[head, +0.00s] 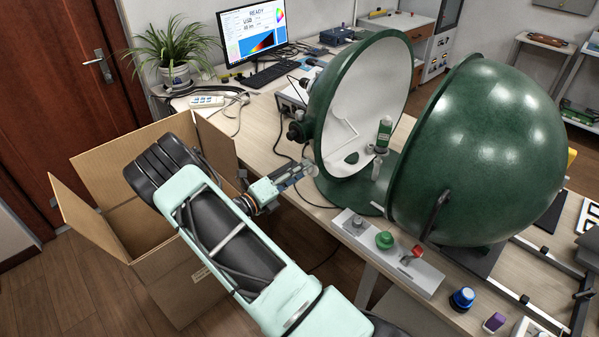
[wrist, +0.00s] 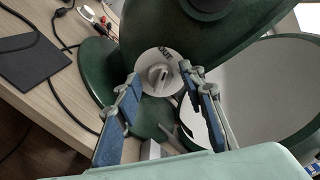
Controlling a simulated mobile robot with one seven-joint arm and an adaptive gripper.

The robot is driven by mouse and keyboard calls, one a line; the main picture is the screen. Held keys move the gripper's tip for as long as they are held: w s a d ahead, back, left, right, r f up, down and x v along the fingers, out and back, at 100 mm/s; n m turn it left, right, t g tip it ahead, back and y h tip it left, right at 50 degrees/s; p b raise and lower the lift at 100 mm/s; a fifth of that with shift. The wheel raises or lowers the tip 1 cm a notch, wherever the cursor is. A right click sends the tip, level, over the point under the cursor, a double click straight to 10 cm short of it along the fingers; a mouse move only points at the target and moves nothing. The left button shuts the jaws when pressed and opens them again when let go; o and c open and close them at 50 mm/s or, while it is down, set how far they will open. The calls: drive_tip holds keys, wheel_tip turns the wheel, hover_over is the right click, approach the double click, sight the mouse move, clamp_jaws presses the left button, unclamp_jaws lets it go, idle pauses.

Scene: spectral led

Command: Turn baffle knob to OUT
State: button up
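The baffle knob (wrist: 158,74) is a small grey-white pointer knob on a round white dial (wrist: 146,88) in the wrist view. The word OUT is printed at the dial's upper edge. The knob's bar runs roughly up and down in that view; I cannot tell exactly which mark it points to. My gripper (wrist: 160,84) is open, its two blue-backed fingers on either side of the dial, with no clear contact on the knob. In the head view my gripper (head: 300,172) is beside the left half of the green sphere (head: 327,95), and the knob is mostly hidden there.
The right green hemisphere (head: 485,150) stands open from the left one. A cardboard box (head: 100,185) is left of my arm. A black fitting (head: 297,132) juts from the sphere; cables lie nearby.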

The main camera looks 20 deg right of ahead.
drive_tip(key=v, duration=1.2)
idle(0.6)
